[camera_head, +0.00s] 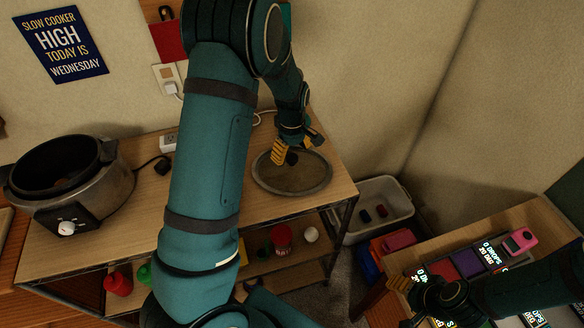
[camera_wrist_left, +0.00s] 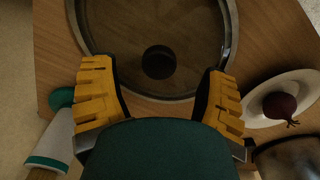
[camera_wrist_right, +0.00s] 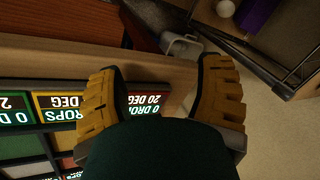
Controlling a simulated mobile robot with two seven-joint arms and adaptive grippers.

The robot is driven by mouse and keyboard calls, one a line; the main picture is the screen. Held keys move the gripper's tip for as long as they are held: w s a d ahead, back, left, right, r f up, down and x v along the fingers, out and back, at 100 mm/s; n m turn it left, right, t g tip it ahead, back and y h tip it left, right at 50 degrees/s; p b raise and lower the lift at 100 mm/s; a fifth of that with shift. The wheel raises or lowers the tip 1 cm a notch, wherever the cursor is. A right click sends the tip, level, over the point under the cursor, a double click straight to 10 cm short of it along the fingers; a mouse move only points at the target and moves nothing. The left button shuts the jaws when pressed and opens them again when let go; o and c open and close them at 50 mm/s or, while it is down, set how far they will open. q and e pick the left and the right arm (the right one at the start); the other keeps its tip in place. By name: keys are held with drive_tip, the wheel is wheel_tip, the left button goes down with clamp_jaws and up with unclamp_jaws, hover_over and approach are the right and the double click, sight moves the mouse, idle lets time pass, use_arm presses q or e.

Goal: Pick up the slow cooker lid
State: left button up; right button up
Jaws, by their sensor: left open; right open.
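The slow cooker lid (camera_head: 290,183), a glass disc with a metal rim and a dark knob, lies flat on the wooden bench top. My left gripper (camera_head: 295,150) is open above it, and its fingers partly cover the knob. In the left wrist view the lid (camera_wrist_left: 120,35) lies beyond the two fingertips (camera_wrist_left: 160,85), with its knob (camera_wrist_left: 159,62) centred between them and not gripped. The slow cooker (camera_head: 100,195) stands lidless at the left of the bench. My right gripper (camera_head: 415,295) is open and empty over the colored panel; its fingers (camera_wrist_right: 160,90) show apart.
A white plate (camera_wrist_left: 262,118) with a dark red vegetable (camera_wrist_left: 280,105) is near my left gripper. A grey bin (camera_head: 380,190) stands right of the bench, and a panel of colored squares (camera_head: 468,263) beyond it.

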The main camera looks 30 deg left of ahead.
use_arm(q)
drive_tip(key=shift+f, duration=1.3)
clamp_jaws()
drive_tip(key=shift+w, duration=0.1)
drive_tip(key=shift+r, duration=0.15)
